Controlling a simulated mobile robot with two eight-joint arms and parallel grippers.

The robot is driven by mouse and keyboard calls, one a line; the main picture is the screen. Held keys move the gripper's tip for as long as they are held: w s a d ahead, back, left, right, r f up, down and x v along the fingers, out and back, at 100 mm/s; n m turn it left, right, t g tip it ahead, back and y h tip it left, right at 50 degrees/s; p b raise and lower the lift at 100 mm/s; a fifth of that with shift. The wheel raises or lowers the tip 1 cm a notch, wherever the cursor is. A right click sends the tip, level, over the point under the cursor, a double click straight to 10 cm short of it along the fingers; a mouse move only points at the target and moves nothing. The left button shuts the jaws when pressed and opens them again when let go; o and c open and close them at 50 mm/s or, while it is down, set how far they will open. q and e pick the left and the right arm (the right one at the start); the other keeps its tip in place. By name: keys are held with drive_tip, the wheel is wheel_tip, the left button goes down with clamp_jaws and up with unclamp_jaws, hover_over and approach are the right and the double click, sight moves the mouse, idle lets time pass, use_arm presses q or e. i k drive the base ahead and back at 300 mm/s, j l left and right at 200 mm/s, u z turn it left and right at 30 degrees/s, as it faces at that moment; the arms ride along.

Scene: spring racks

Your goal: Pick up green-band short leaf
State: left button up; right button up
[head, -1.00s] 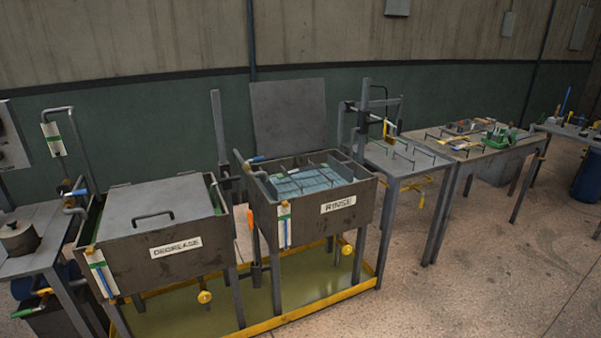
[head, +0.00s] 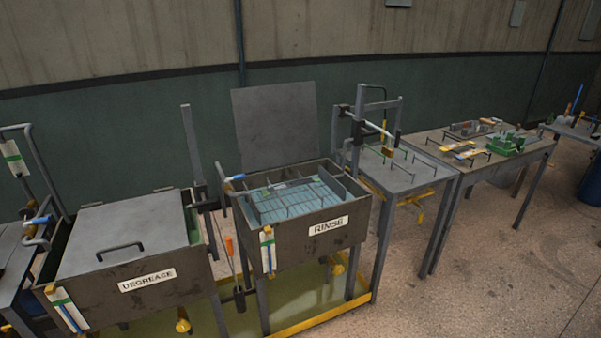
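I cannot single out a short leaf with a green band in the head view. The open RINSE tank (head: 298,248) holds a wire rack over pale blue water, and small greenish marks show near its back edge, too small to name. The far worktable (head: 432,146) carries several flat yellow-marked pieces (head: 462,152) and a green block-like fixture (head: 511,144); their details are too small to read. Neither of my grippers is in view.
The closed DEGREASE tank (head: 125,240) stands at the left. A grey table with upright rods (head: 398,170) stands right of the RINSE tank. A yellow-edged drip tray (head: 305,322) lies beneath the tanks. The floor (head: 475,270) at the right is clear.

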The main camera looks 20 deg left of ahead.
sight(265, 193)
drive_tip(key=i+j, duration=0.15)
drive_tip(key=i, duration=0.35)
drive_tip(key=i+j, duration=0.15)
drive_tip(key=i, duration=0.35)
drive_tip(key=i+j, duration=0.1)
drive_tip(key=i, duration=0.45)
drive_tip(key=i+j+z, duration=0.1)
drive_tip(key=i+j, duration=0.55)
drive_tip(key=j, duration=0.15)
